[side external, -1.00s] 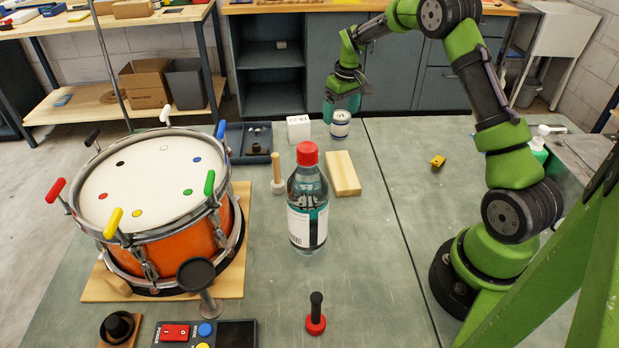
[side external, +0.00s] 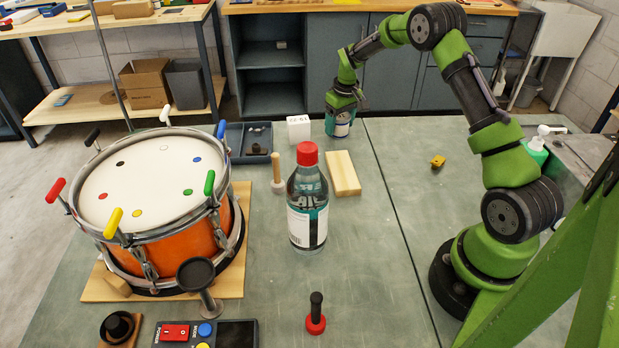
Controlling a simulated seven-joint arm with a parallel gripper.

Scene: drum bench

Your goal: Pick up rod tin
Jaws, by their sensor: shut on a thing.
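A white box (side external: 299,129) stands close at the left of the tin. A wooden block (side external: 343,173) lies in front of it, and a clear bottle with a red cap (side external: 308,200) stands nearer. A drum (side external: 160,190) fills the left. The bench right of the tin is clear apart from a small yellow piece (side external: 437,161).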

